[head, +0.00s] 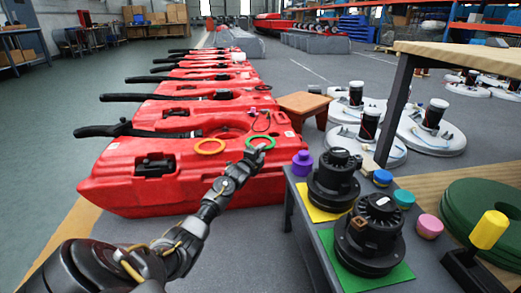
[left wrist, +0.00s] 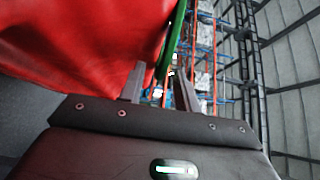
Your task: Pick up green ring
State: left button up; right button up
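The green ring (head: 267,137) rests at the right end of the nearest red tank (head: 150,185) in the head view, right of an orange ring (head: 210,146). My left gripper (head: 254,152) is at the ring's near side. In the left wrist view the green ring (left wrist: 173,42) shows edge-on, its lower end reaching between the two fingers. The fingers (left wrist: 159,74) stand apart, with a visible gap beside the ring, so the gripper is open around its edge. My right gripper is not in view.
More red tanks line up behind the nearest one. A grey table (head: 312,232) at right holds black motors (head: 370,235) on yellow and green sheets and a purple knob (head: 302,160). A brown stool (head: 303,104) stands behind. Grey floor is clear at left.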

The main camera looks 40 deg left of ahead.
pick_arm(q)
jog(key=shift+w+a, duration=0.1)
jog(key=shift+w, duration=0.2)
jog(key=shift+c, duration=0.2)
grip_shut()
jog(key=shift+r, duration=0.15)
